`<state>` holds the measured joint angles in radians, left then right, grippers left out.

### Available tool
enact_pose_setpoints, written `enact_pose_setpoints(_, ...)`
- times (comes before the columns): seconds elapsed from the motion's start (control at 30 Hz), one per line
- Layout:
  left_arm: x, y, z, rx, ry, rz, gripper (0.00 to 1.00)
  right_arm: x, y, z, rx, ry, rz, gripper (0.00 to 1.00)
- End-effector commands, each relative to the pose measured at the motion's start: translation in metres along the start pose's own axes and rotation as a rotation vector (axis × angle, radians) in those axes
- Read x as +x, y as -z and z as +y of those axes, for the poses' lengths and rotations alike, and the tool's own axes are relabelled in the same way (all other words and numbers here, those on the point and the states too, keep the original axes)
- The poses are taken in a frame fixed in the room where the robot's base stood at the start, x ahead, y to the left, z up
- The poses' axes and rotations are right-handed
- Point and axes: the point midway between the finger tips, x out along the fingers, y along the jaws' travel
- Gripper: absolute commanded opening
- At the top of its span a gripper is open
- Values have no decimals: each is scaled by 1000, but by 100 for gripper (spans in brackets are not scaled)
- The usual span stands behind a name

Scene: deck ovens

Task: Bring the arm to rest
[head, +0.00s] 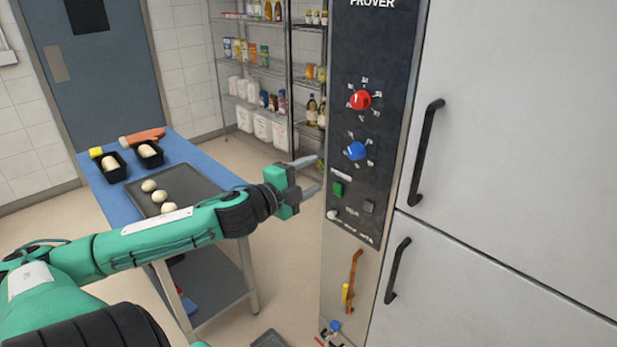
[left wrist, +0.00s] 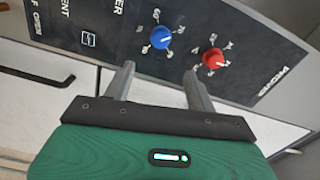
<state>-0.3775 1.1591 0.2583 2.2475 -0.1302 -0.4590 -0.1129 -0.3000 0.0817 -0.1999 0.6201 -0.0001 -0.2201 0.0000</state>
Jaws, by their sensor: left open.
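My left arm reaches across the head view from the lower left. Its green left gripper (head: 308,175) is open and empty, its fingers pointing at the prover's dark control panel (head: 350,220). The open fingers also show in the left wrist view (left wrist: 158,85), with the panel beyond them. The red knob (head: 361,100) and the blue knob (head: 355,151) sit on the panel above the green switch (head: 338,189). In the left wrist view the blue knob (left wrist: 160,37) and the red knob (left wrist: 213,58) are apart from the fingertips. My right gripper is not in view.
A blue table (head: 205,158) with a dark tray (head: 188,176) of dough balls and two loaf tins stands behind my left arm. Wire shelves (head: 262,72) stand at the back. The prover doors with black handles (head: 424,150) fill the right side.

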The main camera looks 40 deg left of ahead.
Motion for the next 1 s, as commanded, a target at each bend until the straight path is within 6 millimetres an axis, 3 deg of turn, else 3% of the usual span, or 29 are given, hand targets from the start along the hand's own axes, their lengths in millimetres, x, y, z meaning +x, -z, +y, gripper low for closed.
enact_pose_setpoints(0.33, 0, -2, 1, -2, -1, -3, 56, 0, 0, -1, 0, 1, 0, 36)
enact_pose_setpoints(0.47, 4, -27, 20, -39, -19, -52, 56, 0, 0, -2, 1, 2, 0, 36)
enact_pose_setpoints(0.57, 7, -69, 57, -107, -56, -137, 56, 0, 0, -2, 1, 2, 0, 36)
enact_pose_setpoints(0.7, -1, -138, 138, -232, -131, -286, 56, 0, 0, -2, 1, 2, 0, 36)
enact_pose_setpoints(0.8, -16, -177, 204, -319, -190, -386, 56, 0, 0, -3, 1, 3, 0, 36)
enact_pose_setpoints(1.0, -64, -222, 343, -480, -317, -565, 56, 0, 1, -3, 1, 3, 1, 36)
